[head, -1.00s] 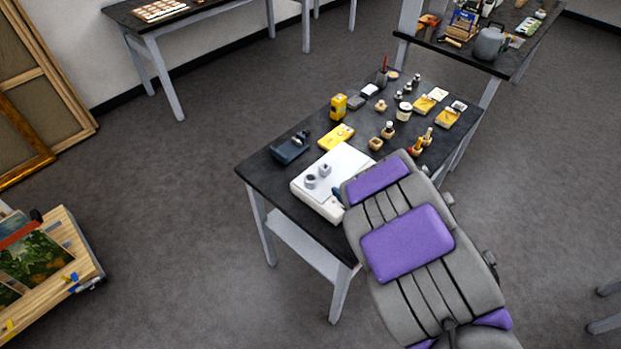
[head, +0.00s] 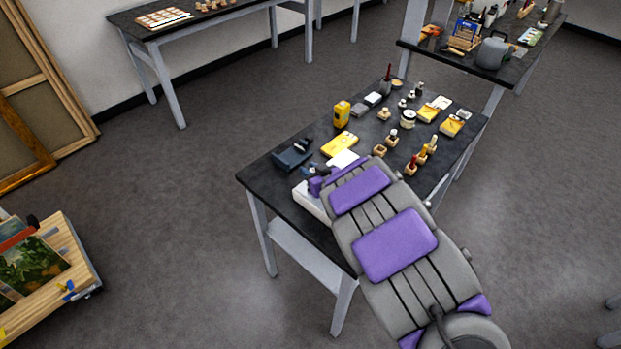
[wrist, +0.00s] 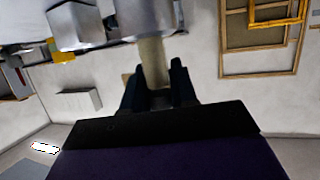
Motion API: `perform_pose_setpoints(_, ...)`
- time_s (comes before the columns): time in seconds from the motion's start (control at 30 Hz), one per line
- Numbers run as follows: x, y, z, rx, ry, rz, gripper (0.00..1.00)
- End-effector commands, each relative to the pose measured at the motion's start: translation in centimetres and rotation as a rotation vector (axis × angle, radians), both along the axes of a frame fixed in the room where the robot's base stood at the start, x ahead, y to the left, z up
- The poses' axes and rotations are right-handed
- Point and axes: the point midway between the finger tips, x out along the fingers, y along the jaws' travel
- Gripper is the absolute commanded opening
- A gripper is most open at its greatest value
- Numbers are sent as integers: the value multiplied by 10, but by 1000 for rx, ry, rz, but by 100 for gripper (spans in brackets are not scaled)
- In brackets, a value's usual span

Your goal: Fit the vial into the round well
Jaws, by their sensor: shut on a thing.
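In the wrist view my gripper (wrist: 155,98) has its dark fingers shut on a pale tan cylinder (wrist: 153,60), which seems to be the vial. Its far end meets or passes behind a grey metallic round body (wrist: 146,16); I cannot tell whether it is inside it or only in front. A grey faceted block (wrist: 76,24) is beside that. In the head view my purple wrist is over the white box (head: 309,200) on the near table, hiding most of its top. The vial and the round well cannot be made out there.
The dark table (head: 262,178) also holds a dark blue device (head: 293,156), a yellow flat box (head: 340,144), a yellow upright item (head: 342,114), and several small bottles and wooden holders to the right. Other tables stand behind.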

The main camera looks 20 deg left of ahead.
Motion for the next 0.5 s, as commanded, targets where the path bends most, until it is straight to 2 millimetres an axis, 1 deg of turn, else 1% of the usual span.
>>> perform_pose_setpoints(0.03,-1,-1,-16,-5,7,0,0)
perform_pose_setpoints(0.1,-1,-1,-27,-7,8,1,0)
perform_pose_setpoints(0.2,-1,0,-33,-8,9,2,0)
perform_pose_setpoints(0.33,-1,-1,-32,-10,10,2,0)
perform_pose_setpoints(0.37,-1,-1,-32,-11,10,2,27)
perform_pose_setpoints(0.5,-1,-1,-32,-10,10,2,41)
